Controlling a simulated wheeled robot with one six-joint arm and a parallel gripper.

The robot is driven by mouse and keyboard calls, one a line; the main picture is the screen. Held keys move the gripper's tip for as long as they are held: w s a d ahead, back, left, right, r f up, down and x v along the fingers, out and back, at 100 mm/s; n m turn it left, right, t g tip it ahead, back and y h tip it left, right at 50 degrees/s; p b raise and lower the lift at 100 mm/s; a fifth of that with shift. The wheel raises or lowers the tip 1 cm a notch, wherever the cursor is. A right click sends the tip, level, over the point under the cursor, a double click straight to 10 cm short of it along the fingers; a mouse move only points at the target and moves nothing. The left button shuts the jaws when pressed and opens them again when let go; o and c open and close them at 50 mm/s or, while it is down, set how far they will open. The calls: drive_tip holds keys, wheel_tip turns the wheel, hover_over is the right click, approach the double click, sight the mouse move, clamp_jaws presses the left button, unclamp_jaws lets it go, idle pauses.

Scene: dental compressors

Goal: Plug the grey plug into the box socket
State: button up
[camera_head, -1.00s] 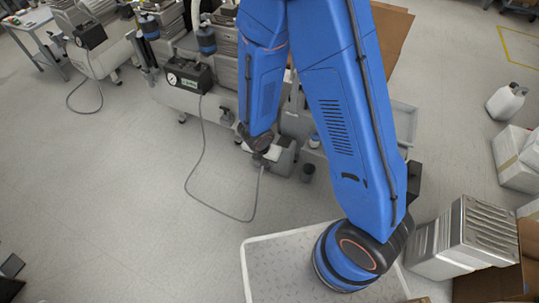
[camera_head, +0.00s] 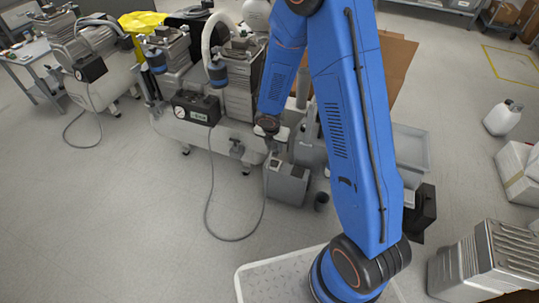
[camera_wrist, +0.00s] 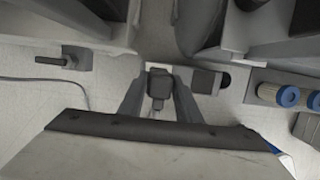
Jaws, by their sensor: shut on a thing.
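My gripper (camera_wrist: 160,98) is shut on the dark grey plug (camera_wrist: 159,86), which shows between its two fingers in the wrist view. In the head view my gripper (camera_head: 272,147) is at the end of the blue arm, just above a grey box (camera_head: 287,185) on the floor. The box has dark openings on its top. A grey cable (camera_head: 208,195) loops from the compressor's black control box down to the floor and up towards the grey box. The plug is too small to make out in the head view. I cannot tell whether it touches the socket.
A compressor with a black control box (camera_head: 196,107) stands left of the arm, close to the gripper. A second compressor (camera_head: 95,75) is farther left. A small dark cup (camera_head: 321,201) is beside the grey box. The floor at left is open.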

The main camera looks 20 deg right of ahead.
drive_tip(key=shift+s+a+f+x, duration=0.1)
drive_tip(key=shift+s+a+x, duration=0.1)
drive_tip(key=shift+x, duration=0.95)
drive_tip(key=shift+s+a+f+x, duration=0.1)
drive_tip(key=shift+s+a+x, duration=0.1)
drive_tip(key=shift+x, duration=0.95)
drive_tip(key=shift+s+a+x, duration=0.15)
drive_tip(key=shift+s+x, duration=0.05)
drive_tip(key=shift+x, duration=0.95)
drive_tip(key=shift+f, duration=0.4)
drive_tip(key=o, duration=1.6)
drive_tip(key=shift+o, duration=0.2)
drive_tip(key=shift+r, duration=3.55)
